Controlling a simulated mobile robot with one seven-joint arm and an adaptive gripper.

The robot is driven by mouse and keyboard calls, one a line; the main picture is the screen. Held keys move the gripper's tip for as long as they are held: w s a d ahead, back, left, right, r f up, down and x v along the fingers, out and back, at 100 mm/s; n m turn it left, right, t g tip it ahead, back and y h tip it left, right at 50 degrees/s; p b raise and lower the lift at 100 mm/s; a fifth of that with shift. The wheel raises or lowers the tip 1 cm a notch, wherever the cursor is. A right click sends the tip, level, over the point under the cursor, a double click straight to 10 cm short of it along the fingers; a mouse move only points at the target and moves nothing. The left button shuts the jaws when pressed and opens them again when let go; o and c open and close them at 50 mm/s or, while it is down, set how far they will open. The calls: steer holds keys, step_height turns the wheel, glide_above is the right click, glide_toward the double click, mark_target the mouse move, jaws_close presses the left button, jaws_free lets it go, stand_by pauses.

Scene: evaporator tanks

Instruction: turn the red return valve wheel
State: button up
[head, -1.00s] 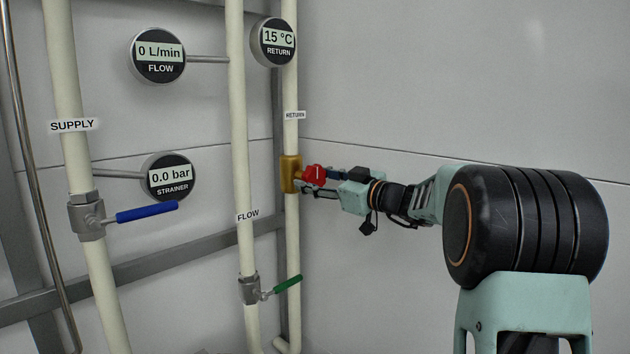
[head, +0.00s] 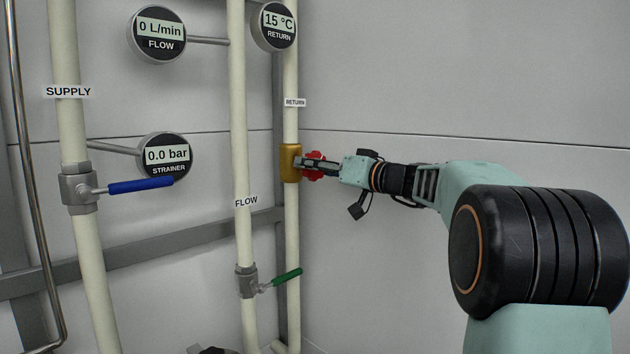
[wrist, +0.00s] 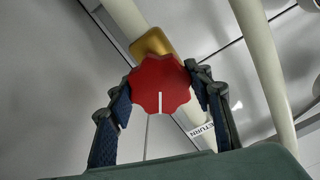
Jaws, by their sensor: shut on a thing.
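The red return valve wheel (head: 314,166) sits on the brass valve body (head: 290,163) of the return pipe. In the wrist view the wheel (wrist: 160,84) is scalloped, with a white mark pointing to the bottom of the picture. My gripper (head: 308,163) has its fingers at the wheel, one on each side of it in the wrist view (wrist: 161,92), and is shut on it. In the head view a finger covers part of the wheel.
The return pipe (head: 292,220) and flow pipe (head: 240,140) stand close together. A green lever (head: 287,278) is below, and a blue lever (head: 140,186) is on the supply pipe. Gauges read 0 L/min, 0.0 bar and 15 °C. Bare wall lies to the right.

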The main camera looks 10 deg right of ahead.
steer(key=m+b, duration=0.1)
steer(key=m, duration=0.3)
steer(key=shift+f+m+b, duration=0.1)
steer(key=shift+m+b, duration=0.2)
steer(key=shift+b, duration=0.1)
steer(key=m, duration=0.4)
steer(key=shift+m, duration=0.3)
steer(key=m, duration=0.4)
steer(key=shift+r+m+p, duration=0.2)
steer(key=shift+m+p, duration=0.1)
steer(key=shift+p, duration=0.1)
steer(key=m+p, duration=0.2)
steer(key=m, duration=0.2)
steer(key=shift+m, duration=0.3)
steer(key=m+p, duration=0.3)
steer(key=m, duration=0.2)
steer(key=shift+r, duration=0.15)
steer(key=m+p, duration=0.4)
steer(key=m, duration=0.1)
steer(key=m+p, duration=0.6)
steer(key=shift+p, duration=0.35)
steer(key=m+p, duration=0.2)
steer(key=p, duration=0.1)
steer(key=shift+m, duration=0.4)
steer(key=shift+f, duration=0.2)
